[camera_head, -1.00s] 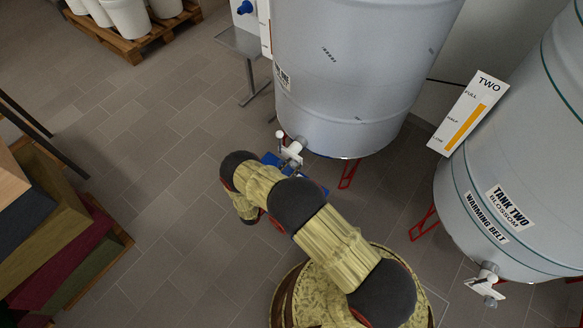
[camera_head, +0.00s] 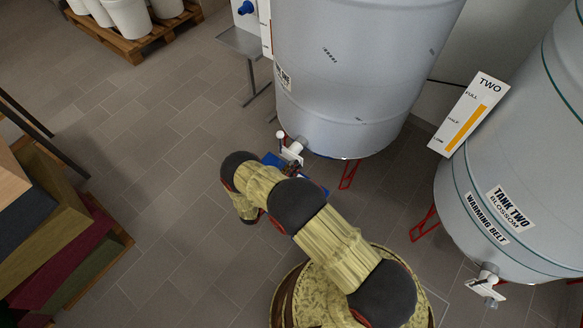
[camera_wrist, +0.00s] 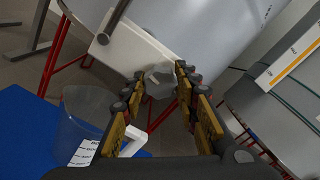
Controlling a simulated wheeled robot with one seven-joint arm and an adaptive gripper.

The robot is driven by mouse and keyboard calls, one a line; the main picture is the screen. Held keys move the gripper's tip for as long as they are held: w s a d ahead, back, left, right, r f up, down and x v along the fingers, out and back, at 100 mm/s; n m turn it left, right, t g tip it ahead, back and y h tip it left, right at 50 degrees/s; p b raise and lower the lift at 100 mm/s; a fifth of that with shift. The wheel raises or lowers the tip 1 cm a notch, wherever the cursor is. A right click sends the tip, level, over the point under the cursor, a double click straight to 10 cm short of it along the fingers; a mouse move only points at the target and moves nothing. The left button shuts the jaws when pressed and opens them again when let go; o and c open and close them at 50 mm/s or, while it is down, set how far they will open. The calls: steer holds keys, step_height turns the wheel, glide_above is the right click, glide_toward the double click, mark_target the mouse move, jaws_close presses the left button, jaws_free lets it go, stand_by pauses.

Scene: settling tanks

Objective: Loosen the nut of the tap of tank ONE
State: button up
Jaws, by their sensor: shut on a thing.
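Tank ONE (camera_head: 350,70) is the large pale grey tank at the top centre of the head view. Its white tap (camera_head: 292,150) sticks out low on its left side, partly hidden behind my arm. In the wrist view the tap's pale body (camera_wrist: 140,48) and grey lever (camera_wrist: 115,16) are at the top. The light grey, faceted nut (camera_wrist: 158,82) sits between the fingertips of my gripper (camera_wrist: 158,84), which is shut on it.
A clear container (camera_wrist: 82,112) with a printed label stands on a blue surface (camera_wrist: 28,130) below the tap. Red tank legs (camera_wrist: 57,60) are close by. Tank TWO (camera_head: 490,200) stands at the right, coloured boxes (camera_head: 50,215) at the left. Grey floor between is clear.

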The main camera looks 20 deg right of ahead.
steer(key=shift+n, duration=1.2)
steer(key=o, duration=1.2)
steer(key=shift+c, duration=0.2)
steer(key=shift+a, duration=0.15)
steer(key=v, duration=1.1)
steer(key=shift+s+a, duration=0.25)
steer(key=shift+a, duration=0.05)
steer(key=shift+f, duration=0.1)
